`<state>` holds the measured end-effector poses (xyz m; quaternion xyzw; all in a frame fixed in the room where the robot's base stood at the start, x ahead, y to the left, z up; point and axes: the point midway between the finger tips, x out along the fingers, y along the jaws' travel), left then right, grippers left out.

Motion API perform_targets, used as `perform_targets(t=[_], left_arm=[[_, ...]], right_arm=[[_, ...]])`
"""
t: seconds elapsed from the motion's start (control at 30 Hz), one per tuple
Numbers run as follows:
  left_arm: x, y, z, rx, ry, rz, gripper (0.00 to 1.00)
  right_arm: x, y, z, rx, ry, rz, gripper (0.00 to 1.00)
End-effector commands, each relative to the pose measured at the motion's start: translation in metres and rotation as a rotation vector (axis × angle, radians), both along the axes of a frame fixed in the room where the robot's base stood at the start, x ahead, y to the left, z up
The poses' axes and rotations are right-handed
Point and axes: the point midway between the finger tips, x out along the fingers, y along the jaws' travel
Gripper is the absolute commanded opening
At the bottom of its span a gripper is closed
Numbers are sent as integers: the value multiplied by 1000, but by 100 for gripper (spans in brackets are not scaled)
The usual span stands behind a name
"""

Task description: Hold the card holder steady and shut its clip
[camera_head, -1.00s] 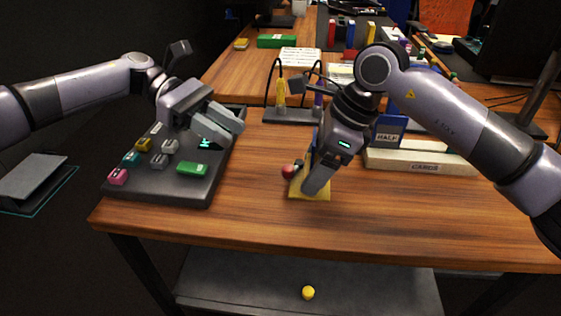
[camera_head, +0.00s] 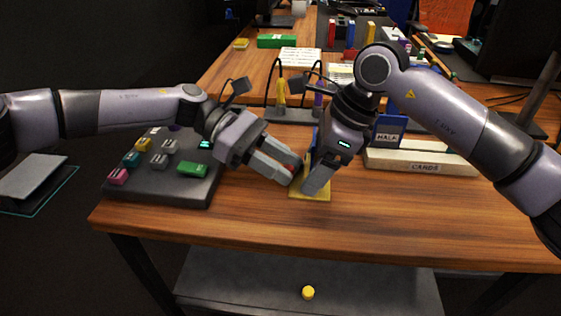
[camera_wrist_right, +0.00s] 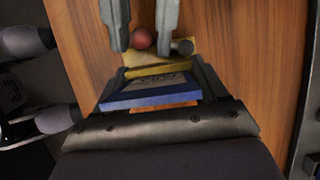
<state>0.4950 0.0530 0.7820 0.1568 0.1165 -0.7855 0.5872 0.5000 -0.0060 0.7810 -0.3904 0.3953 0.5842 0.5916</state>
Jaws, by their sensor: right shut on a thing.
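The card holder has a yellow base (camera_head: 310,193) on the wooden table, with a blue card (camera_wrist_right: 150,95) in it. My right gripper (camera_head: 316,178) is shut on the holder; in the right wrist view its dark fingers stand at both sides of the yellow part (camera_wrist_right: 160,70). A red ball knob (camera_wrist_right: 143,39) and a grey knob (camera_wrist_right: 183,46) sit at the holder's far side there. My left gripper (camera_head: 294,170) has its fingers apart, one on each side of the red knob; whether they touch it I cannot tell. The clip itself is mostly hidden.
A dark panel with coloured keys (camera_head: 193,169) lies on the left. A pale card tray (camera_head: 420,162) with a blue divider (camera_head: 389,130) is right of the holder. A tool rack (camera_head: 284,115) stands behind. The front table strip is clear. A yellow ball (camera_head: 308,292) lies on the shelf below.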

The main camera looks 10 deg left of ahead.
Motion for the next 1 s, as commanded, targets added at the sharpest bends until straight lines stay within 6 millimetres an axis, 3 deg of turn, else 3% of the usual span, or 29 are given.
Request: perform_targets(t=[0.07,0.1,0.17,1.0], left_arm=[[0,0,0,0,0,-1,30],[0,0,0,0,0,-1,17],[0,0,0,0,0,-1,0],[-3,-5,-1,1,1,127,0]], right_arm=[[0,0,0,0,0,0,48],[0,0,0,0,0,0,48],[0,0,0,0,0,0,48],[0,0,0,1,0,0,48]])
